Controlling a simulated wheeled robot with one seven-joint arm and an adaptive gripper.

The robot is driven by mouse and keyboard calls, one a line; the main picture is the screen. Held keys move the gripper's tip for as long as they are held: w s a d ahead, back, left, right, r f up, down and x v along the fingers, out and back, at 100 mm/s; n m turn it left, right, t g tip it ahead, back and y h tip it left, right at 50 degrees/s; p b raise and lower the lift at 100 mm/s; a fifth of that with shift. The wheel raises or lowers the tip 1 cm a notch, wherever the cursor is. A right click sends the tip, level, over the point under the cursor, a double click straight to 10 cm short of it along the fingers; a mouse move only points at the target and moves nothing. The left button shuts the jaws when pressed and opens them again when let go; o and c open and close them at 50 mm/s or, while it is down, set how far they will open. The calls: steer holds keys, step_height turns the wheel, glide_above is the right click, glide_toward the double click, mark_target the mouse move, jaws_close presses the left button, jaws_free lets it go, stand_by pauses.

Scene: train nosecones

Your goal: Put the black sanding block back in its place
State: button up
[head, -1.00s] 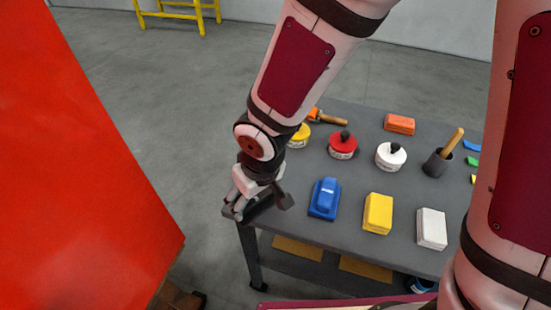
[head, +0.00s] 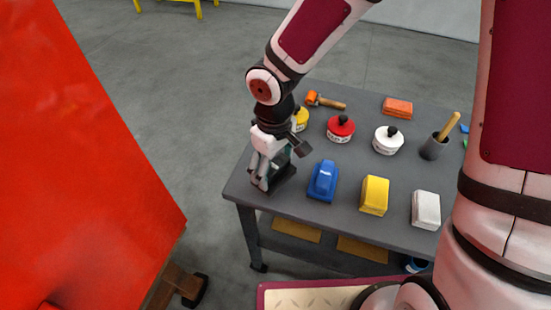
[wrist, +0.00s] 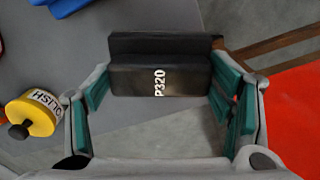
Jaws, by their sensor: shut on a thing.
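The black sanding block, marked P320 (wrist: 160,75), sits between the green pads of my gripper (wrist: 165,95) in the wrist view. In the head view my gripper (head: 265,178) points down over the left end of the grey table, shut on the block (head: 283,179). The block is left of the blue block (head: 323,181), with a gap between them. The fingers partly hide the block in the head view. I cannot tell whether its underside touches the tabletop.
On the table (head: 310,212) stand a yellow block (head: 375,195), a white block (head: 426,209), a red tin (head: 341,129), a white tin (head: 388,140) and a yellow polish tin (wrist: 32,113). A large red panel (head: 80,180) stands at the left, apart from the table.

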mark_target(275, 159)
steer(key=w, duration=0.4)
steer(key=shift+w+d+f, duration=0.2)
steer(key=shift+w+f, duration=0.1)
steer(key=shift+w, duration=0.05)
steer(key=shift+f, duration=1.7)
steer(key=o, duration=1)
steer(key=shift+o, duration=0.2)
step_height(275, 159, up, 12)
steer(key=s+d+r+m+t+h, duration=0.2)
steer(key=s+d+r+m, duration=0.3)
steer(key=d+r, duration=0.7)
steer(key=s+d+r+m+t+y, duration=0.1)
steer(key=s+d+r+m, duration=0.1)
steer(key=s, duration=0.4)
steer(key=s+d+r+m+t+y, duration=0.1)
steer(key=s+d+r+m+t, duration=0.1)
steer(key=s+d+r, duration=0.2)
steer(key=s, duration=0.3)
steer(key=shift+r+m, duration=0.3)
